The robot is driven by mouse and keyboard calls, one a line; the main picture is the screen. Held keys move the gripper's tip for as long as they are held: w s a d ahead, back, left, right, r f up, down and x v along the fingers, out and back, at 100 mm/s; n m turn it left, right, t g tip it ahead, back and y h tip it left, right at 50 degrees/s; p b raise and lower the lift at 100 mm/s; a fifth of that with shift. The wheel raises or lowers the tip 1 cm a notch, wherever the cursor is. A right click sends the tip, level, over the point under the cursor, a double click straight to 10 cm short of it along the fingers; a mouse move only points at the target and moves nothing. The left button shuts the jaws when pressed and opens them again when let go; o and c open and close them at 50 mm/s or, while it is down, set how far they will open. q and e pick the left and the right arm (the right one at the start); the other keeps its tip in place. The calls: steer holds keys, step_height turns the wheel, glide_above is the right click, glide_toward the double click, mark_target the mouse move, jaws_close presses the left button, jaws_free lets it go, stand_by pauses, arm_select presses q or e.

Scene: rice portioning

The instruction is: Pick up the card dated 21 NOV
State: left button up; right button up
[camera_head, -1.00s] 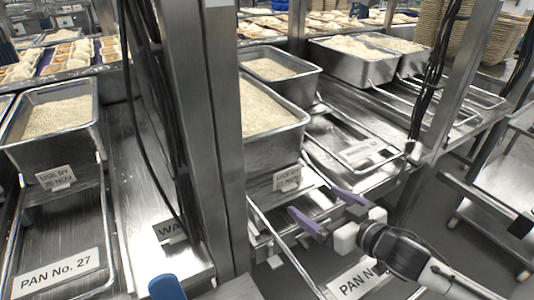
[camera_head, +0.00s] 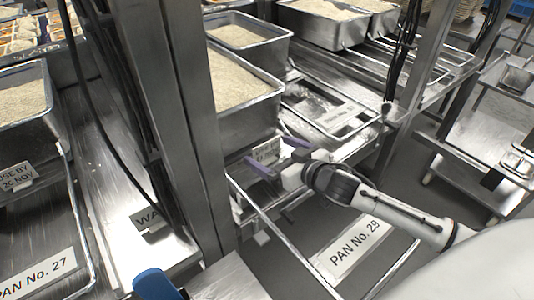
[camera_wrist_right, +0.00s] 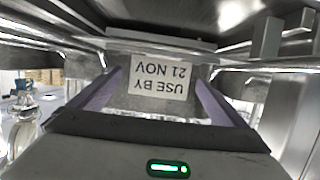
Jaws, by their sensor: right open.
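The card dated 21 NOV (camera_head: 266,150) is a small white label at the front of the rice pan in the middle of the head view, partly hidden there by my right gripper. In the right wrist view the card (camera_wrist_right: 160,77) is upside down and reads USE BY 21 NOV. My right gripper (camera_head: 267,149) is open, with its purple fingers on either side of the card. In the right wrist view the fingers (camera_wrist_right: 158,85) stand left and right of the card, apparently with small gaps. My left gripper is not in view.
Another card, USE BY 26 NOV (camera_head: 16,176), is at the left pan. Labels PAN No. 27 (camera_head: 36,275) and PAN No. 29 (camera_head: 350,247) lie below. A metal post (camera_head: 175,120) stands left of the middle pan. A blue object (camera_head: 156,285) shows at the bottom edge.

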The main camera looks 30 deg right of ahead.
steer(key=shift+x, duration=1.25)
steer(key=c, duration=1.1)
